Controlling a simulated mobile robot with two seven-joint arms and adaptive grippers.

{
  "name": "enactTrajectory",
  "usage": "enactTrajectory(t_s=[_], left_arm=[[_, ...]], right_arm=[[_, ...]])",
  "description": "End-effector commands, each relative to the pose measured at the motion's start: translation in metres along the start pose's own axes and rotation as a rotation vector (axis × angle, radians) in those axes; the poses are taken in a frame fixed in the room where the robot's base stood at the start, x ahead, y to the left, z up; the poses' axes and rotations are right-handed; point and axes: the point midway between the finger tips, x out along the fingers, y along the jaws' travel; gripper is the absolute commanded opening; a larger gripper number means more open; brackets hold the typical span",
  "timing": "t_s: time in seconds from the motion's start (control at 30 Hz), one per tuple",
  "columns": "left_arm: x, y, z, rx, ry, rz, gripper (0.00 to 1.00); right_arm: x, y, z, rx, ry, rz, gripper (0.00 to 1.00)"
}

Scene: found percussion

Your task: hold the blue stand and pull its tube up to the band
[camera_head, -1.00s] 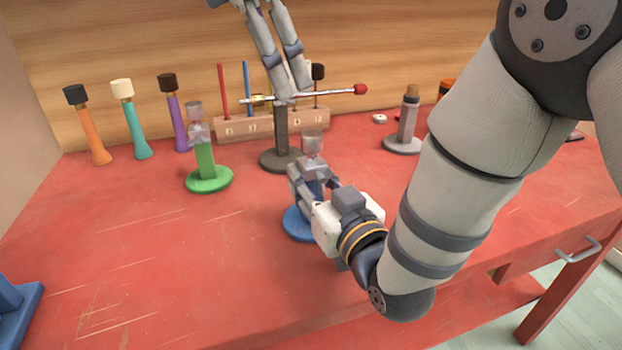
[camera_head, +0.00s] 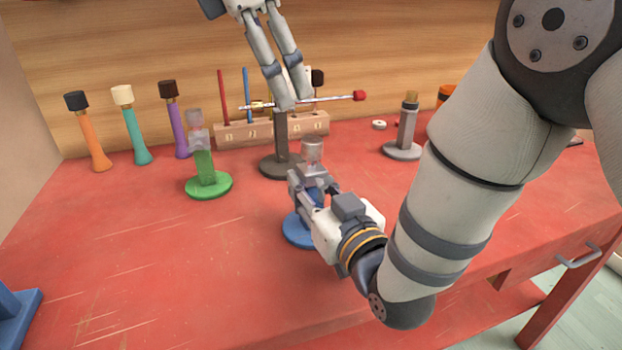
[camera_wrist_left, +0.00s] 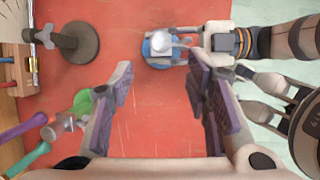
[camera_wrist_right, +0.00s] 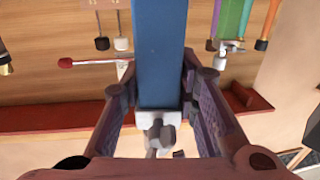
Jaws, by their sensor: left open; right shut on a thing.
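The blue stand has a round blue base (camera_head: 297,230) near the table's middle in the head view. A grey clamp (camera_head: 314,175) and a pale, clear-looking tube top (camera_head: 312,150) stand above it, upright. My right gripper (camera_head: 312,194) is shut on the stand's blue post, below the clamp. In the right wrist view the blue post (camera_wrist_right: 160,55) runs between its fingers. The band cannot be made out. My left gripper (camera_head: 293,101) is open and empty, higher and behind the stand. In the left wrist view the stand (camera_wrist_left: 158,52) shows beyond its open fingers (camera_wrist_left: 158,85).
A green stand (camera_head: 208,184) is to the left. A dark stand (camera_head: 281,160) with a red-tipped rod (camera_head: 330,98) is behind. A grey stand (camera_head: 404,148) is at right. Several handles and a wooden rack (camera_head: 235,133) line the back. The table's left front is clear.

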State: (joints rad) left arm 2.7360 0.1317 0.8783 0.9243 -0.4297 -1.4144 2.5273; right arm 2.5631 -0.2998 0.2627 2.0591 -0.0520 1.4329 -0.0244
Motion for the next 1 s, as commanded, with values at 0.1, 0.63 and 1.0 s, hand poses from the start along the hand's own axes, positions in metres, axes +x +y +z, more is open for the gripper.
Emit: enactTrajectory(t_s=[0.1,0.63,1.0], left_arm=[[0.010,0.012,-0.020,0.019,-0.134,-0.037,0.45],[0.029,-0.005,-0.078,-0.041,-0.805,0.015,0.45],[0.089,-0.003,-0.016,-0.041,-0.805,0.015,0.45]], right_arm=[[0.000,0.000,0.001,0.001,-0.002,0.000,0.00],[0.000,0.000,0.001,0.001,-0.003,0.000,0.00],[0.000,0.000,0.001,0.001,-0.003,0.001,0.00]])
